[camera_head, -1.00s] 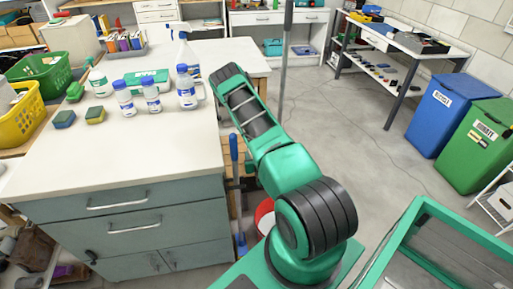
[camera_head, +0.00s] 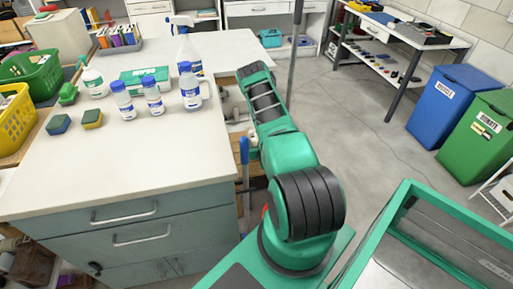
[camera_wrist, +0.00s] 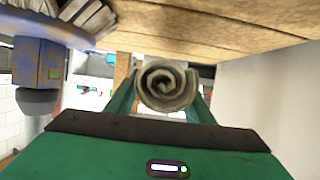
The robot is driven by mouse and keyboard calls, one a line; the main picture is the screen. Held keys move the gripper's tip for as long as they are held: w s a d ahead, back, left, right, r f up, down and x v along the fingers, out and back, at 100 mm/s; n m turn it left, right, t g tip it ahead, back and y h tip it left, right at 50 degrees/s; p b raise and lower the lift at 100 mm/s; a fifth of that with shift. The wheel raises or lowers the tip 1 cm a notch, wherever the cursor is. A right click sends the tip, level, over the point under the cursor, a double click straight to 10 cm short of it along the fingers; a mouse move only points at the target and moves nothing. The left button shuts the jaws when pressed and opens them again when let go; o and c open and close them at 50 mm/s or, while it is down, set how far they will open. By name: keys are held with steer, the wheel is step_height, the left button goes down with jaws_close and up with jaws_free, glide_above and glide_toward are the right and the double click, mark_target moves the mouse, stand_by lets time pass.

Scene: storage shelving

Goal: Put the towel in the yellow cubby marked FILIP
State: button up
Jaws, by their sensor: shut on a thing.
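A rolled-up, greyish-beige towel (camera_wrist: 166,86) shows end-on as a spiral in the middle of the wrist view. My gripper (camera_wrist: 163,103) is shut on the towel, with a green finger on either side of it. In the head view my arm reaches past the right side of the counter, and the gripper and towel cannot be made out there. I see no cubby marked FILIP in either view.
In the wrist view a wooden board (camera_wrist: 225,30) hangs close overhead, a pale panel (camera_wrist: 265,100) stands right, and a worn blue object (camera_wrist: 40,62) is close on the left. The white counter (camera_head: 150,160) holds bottles and sponges. Blue (camera_head: 440,110) and green (camera_head: 478,140) bins stand right.

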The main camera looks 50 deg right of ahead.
steer(key=shift+w+d+f, duration=0.2)
steer(key=shift+d+f, duration=0.15)
steer(key=shift+d, duration=0.2)
steer(key=shift+d+f, duration=0.15)
steer(key=shift+f, duration=1.8)
steer(key=o, duration=1.1)
steer(key=shift+s, duration=0.1)
steer(key=shift+o, duration=0.5)
